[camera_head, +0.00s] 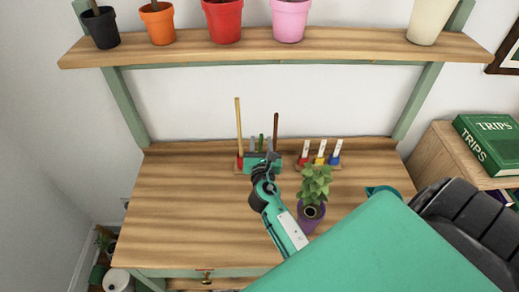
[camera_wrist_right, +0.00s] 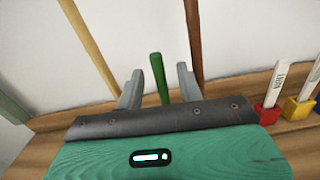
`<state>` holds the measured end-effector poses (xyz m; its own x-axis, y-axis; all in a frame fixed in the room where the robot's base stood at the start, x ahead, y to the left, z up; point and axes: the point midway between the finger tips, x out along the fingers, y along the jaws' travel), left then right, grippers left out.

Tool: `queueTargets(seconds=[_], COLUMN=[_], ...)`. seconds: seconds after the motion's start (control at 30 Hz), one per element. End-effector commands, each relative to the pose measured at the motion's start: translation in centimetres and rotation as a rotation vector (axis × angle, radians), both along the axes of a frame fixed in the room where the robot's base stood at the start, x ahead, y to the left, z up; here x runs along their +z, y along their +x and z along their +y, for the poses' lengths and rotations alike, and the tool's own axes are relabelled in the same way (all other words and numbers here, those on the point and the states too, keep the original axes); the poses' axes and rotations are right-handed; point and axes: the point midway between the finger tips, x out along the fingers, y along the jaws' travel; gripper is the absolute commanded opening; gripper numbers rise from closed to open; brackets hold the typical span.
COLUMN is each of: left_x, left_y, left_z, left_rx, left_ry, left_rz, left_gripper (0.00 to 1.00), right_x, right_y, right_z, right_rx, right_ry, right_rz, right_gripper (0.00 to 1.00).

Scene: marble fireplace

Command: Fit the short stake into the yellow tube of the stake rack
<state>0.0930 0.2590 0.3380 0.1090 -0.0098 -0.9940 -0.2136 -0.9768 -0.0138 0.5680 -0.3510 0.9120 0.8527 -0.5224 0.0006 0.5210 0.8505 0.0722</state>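My right gripper (camera_head: 262,147) is at the stake rack at the back of the wooden table. In the right wrist view its two grey fingers (camera_wrist_right: 160,80) are apart, with the short green stake (camera_wrist_right: 158,77) showing upright in the gap. They do not touch it; I cannot tell its depth relative to the fingertips. A long tan stake (camera_head: 238,122) stands in a red tube (camera_head: 239,161) at the rack's left. A brown stake (camera_head: 276,127) stands at the right. My gripper hides most of the rack, including any yellow tube. My left gripper is not in view.
Right of the rack stand white labels in red, yellow and blue holders (camera_head: 320,159). A leafy plant (camera_head: 316,182) in a purple pot (camera_head: 310,213) stands close to my right forearm. A shelf (camera_head: 270,46) with pots is above. The table's left half is clear.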

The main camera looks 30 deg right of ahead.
Motion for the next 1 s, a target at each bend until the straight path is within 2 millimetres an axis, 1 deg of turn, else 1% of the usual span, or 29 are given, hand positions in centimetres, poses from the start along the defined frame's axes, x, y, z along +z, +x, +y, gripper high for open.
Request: queueTargets(seconds=[0.03,0.2,0.47,0.5,0.57,0.6,0.67,0.7,1.0], left_x=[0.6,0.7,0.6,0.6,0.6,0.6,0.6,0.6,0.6], left_y=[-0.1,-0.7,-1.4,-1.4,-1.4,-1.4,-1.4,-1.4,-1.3], left_z=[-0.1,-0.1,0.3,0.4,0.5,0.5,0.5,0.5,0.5], left_rx=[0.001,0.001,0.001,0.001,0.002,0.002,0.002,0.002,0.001], left_ry=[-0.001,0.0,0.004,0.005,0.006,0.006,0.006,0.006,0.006], left_rz=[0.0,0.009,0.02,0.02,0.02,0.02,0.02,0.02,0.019], left_gripper=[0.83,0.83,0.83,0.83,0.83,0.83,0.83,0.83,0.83], right_x=[0.5,0.2,0.1,0.1,0.1,0.1,0.1,0.1,0.1], right_y=[0.8,2.3,2.6,2.6,2.6,2.6,2.6,2.6,2.6], right_z=[-0.5,-1.5,-1.7,-1.7,-1.7,-1.7,-1.6,-1.6,-1.6], right_rx=[-0.001,0.0,0.0,0.0,0.0,0.0,0.0,0.0,0.0], right_ry=[-0.001,0.0,0.001,0.001,0.001,0.001,0.001,0.001,0.001], right_rz=[-0.002,0.0,-0.001,-0.001,-0.001,-0.001,-0.001,-0.001,-0.001], right_gripper=[0.37,0.37,0.37,0.35,0.24,0.16,0.04,0.0,0.0])
